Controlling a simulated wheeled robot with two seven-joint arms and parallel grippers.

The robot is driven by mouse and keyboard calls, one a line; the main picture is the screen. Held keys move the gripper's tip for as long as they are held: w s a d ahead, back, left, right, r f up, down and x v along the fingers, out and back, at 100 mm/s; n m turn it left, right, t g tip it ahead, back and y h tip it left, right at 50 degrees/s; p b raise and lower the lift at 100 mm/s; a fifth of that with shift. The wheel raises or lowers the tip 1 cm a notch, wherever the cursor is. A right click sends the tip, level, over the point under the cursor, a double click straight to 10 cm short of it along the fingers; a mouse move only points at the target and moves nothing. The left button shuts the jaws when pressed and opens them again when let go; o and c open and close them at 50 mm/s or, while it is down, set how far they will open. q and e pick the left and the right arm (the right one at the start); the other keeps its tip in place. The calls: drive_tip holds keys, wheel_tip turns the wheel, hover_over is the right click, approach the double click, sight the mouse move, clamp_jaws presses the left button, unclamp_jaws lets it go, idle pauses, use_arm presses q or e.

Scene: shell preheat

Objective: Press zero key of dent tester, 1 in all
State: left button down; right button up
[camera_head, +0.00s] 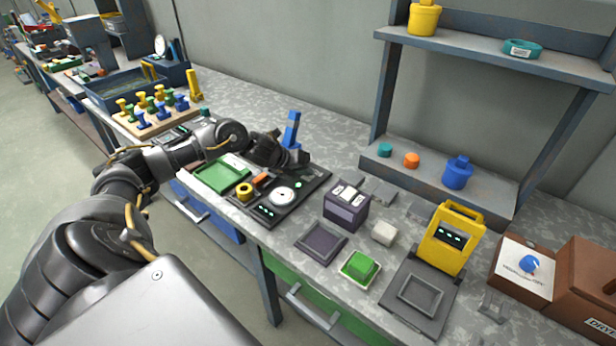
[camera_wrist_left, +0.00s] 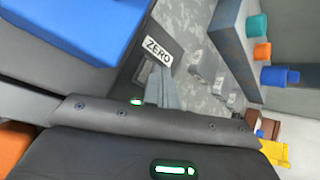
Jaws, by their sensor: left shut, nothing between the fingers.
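The dent tester is a dark base (camera_head: 312,190) on the bench with an upright blue part (camera_head: 291,130). A large blue part (camera_wrist_left: 70,30) also fills the upper left of the left wrist view. My left gripper (camera_head: 296,158) is over the back of the tester, just in front of the blue upright. In the left wrist view its grey fingers (camera_wrist_left: 162,92) are shut with nothing between them. They point toward a white label reading ZERO (camera_wrist_left: 157,50). The zero key itself is not clear there; the fingers may hide it, and I cannot tell whether they touch it. My right gripper is not in view.
A round white dial (camera_head: 283,194), a yellow ring (camera_head: 244,190) and a green tray (camera_head: 221,175) lie close in front of my gripper. A purple box (camera_head: 346,206), a green block (camera_head: 360,267) and a yellow meter (camera_head: 451,238) stand to the right. A shelf (camera_head: 440,183) stands behind.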

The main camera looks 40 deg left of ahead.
sight(305, 178)
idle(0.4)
use_arm(q)
drive_tip(key=shift+r+p, duration=0.65)
drive_tip(key=shift+r, duration=0.1)
drive_tip(key=shift+r, duration=0.1)
drive_tip(key=shift+r+p, duration=2.05)
drive_tip(key=shift+r, duration=0.35)
